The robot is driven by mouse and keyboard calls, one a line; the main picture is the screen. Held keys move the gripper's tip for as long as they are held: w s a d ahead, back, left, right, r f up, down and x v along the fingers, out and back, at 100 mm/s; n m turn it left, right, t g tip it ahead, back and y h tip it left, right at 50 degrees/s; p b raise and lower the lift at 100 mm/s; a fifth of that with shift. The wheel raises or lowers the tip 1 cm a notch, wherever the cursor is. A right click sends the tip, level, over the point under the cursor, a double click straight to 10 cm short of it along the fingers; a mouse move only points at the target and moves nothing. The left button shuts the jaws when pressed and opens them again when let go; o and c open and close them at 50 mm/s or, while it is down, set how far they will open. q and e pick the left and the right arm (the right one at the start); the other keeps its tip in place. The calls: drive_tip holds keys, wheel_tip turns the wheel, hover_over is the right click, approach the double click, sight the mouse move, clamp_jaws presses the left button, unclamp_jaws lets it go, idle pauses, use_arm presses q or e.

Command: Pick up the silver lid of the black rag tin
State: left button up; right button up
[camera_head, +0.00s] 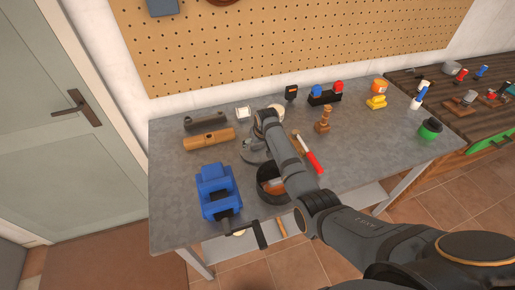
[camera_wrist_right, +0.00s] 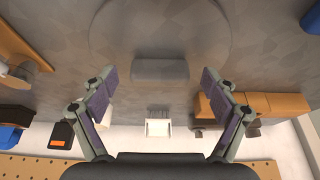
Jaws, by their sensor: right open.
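The silver lid (camera_head: 251,153) lies flat on the grey workbench, partly hidden by my right arm in the head view. In the right wrist view it is a large grey disc (camera_wrist_right: 160,25) with a block-like grey handle (camera_wrist_right: 160,70). My right gripper (camera_wrist_right: 158,75) is open over the lid, its two fingers apart on either side of the handle, with gaps on both sides. In the head view the gripper is mostly hidden behind its own wrist. The black rag tin (camera_head: 272,200) stands in front of the lid, with something orange-brown inside; my forearm covers part of it. My left gripper is not in view.
A blue vise (camera_head: 216,188) stands at the bench's front left. A wooden block-like tool (camera_head: 209,140) lies behind it. A red-handled tool (camera_head: 312,160) and a wooden turned piece (camera_head: 323,120) are right of my arm. A pegboard wall (camera_head: 290,45) stands behind the bench.

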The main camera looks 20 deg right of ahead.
drive_tip(key=c, duration=1.1)
drive_tip(key=shift+r, duration=0.1)
